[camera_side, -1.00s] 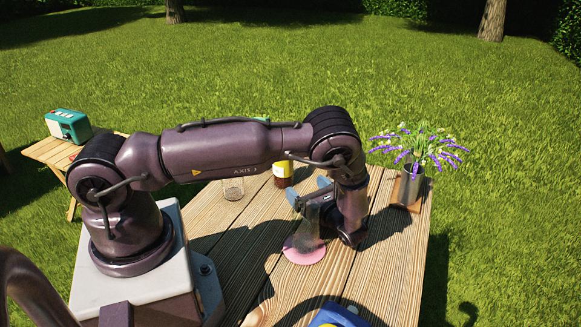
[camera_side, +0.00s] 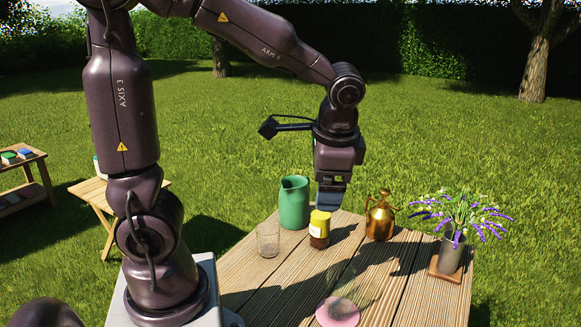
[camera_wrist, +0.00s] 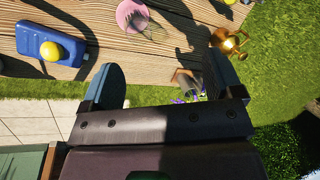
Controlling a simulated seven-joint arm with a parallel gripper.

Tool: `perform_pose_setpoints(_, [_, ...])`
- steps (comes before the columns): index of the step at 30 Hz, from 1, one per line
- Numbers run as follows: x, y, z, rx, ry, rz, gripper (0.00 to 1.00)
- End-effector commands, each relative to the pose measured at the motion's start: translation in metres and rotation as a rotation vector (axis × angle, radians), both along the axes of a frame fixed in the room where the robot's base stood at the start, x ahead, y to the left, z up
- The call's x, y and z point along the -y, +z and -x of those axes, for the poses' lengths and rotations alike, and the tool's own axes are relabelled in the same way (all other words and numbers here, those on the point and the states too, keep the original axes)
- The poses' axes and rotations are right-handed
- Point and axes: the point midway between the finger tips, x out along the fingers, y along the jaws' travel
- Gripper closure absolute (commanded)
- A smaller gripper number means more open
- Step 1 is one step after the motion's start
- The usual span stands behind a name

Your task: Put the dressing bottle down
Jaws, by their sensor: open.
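A clear, see-through bottle (camera_side: 352,291), faint against the wood, stands on a round pink mat (camera_side: 326,317) near the front of the table. The wrist view shows the pink mat (camera_wrist: 124,12) at the top, with the glassy shape (camera_wrist: 146,24) and its shadow on it. My gripper (camera_side: 330,203) is raised above the table, apart from the bottle and farther back. Its fingers stand wide apart in the wrist view (camera_wrist: 160,85), with nothing between them.
A yellow-lidded jar (camera_side: 319,231), green pitcher (camera_side: 294,204), clear tumbler (camera_side: 268,240) and copper watering pot (camera_side: 380,217) stand behind. A flower pot (camera_side: 450,255) is at the right edge. A blue object with a yellow ball (camera_wrist: 40,38) lies at the wrist view's left.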

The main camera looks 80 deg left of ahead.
Motion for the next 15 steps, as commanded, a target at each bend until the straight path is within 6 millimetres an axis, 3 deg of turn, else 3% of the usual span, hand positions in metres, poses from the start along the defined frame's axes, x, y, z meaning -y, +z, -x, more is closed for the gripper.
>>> perform_pose_setpoints(1, [0.007,0.013,0.012,0.080,0.028,0.049,0.14])
perform_pose_setpoints(6, [0.032,0.038,0.045,0.305,0.108,0.203,0.14])
perform_pose_setpoints(15, [0.053,0.053,0.075,0.507,0.177,0.342,0.14])
